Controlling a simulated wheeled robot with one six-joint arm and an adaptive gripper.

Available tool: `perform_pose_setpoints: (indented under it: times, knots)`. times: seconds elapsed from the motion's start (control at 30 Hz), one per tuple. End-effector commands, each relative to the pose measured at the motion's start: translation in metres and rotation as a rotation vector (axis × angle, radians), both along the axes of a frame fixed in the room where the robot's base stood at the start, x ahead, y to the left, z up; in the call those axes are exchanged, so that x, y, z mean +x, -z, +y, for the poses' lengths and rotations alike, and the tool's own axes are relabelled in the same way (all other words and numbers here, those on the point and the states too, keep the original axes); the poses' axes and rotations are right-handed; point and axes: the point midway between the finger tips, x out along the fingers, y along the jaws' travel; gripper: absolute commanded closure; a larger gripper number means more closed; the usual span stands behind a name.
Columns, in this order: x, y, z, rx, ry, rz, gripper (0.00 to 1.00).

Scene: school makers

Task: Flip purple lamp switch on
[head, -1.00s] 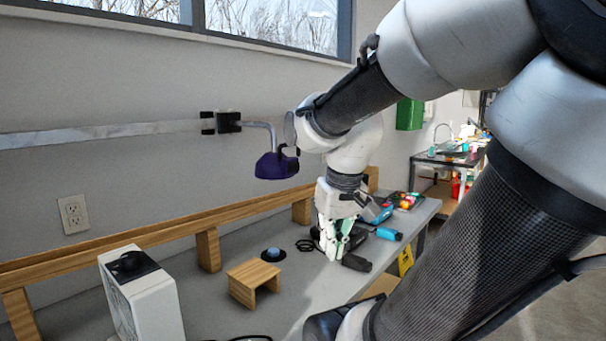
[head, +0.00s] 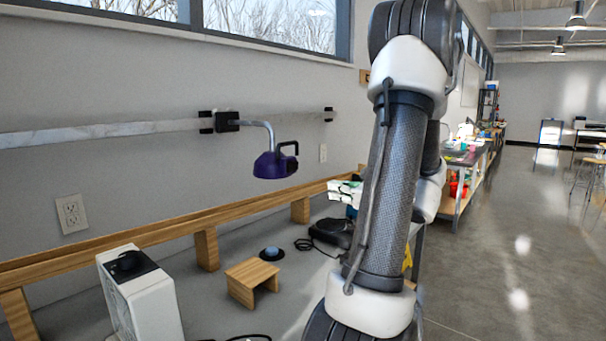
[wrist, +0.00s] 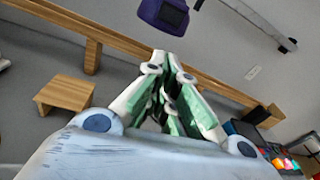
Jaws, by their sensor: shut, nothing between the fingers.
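The purple lamp (head: 271,166) hangs from a bent grey arm fixed to a rail on the wall. It has a black handle-like part (head: 289,148) on its right side. In the wrist view the purple lamp (wrist: 163,13) shows at the top, cut by the frame edge, with a dark panel on it. My gripper (head: 338,189) is right of the lamp and a little lower, apart from it, partly hidden by my arm. In the wrist view my gripper (wrist: 168,62) has its green-padded fingers together and empty, pointing toward the wall below the lamp. I cannot tell the switch's position.
A wooden shelf (head: 150,236) runs along the wall above the grey bench. A small wooden stool-like block (head: 252,276), a blue-topped button (head: 271,253) and a white box (head: 150,305) stand on the bench. The space between gripper and lamp looks clear.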

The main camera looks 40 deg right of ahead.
Motion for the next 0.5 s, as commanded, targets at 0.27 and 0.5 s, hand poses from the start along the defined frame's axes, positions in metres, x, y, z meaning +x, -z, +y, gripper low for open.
perform_pose_setpoints:
  times: [0.27, 0.5]
  knots:
    - [0.009, -0.025, -0.008, 0.140, 0.045, -0.085, 1.00]
    - [0.009, -0.025, -0.008, 0.139, 0.044, -0.083, 1.00]
